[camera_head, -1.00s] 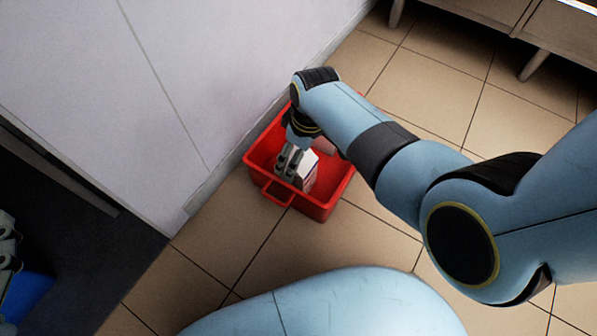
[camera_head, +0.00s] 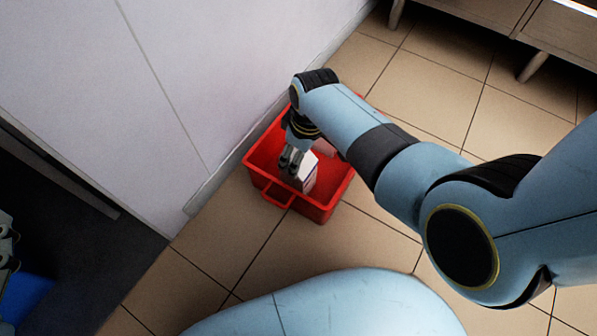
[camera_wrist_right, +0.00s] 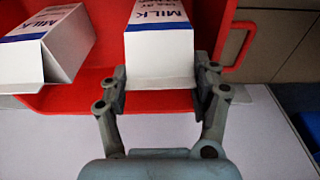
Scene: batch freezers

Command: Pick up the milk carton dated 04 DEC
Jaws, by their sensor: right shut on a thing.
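A white milk carton with blue print (camera_wrist_right: 160,50) stands in a red crate (camera_wrist_right: 75,95). My right gripper (camera_wrist_right: 160,88) is shut on its near end, one finger on each side. "MILK" is readable on it; the line above is cut off and I cannot read a date. In the head view the held carton (camera_head: 308,174) shows beside my right gripper (camera_head: 291,163), inside the crate (camera_head: 318,211). My left gripper (camera_head: 5,245) shows only partly at the left edge.
The crate sits on the tiled floor close to a pale wall panel (camera_head: 120,90). A blue thing (camera_head: 25,295) is at the lower left on a dark area. A cabinet on legs (camera_head: 540,40) stands at the upper right. Floor right of the crate is clear.

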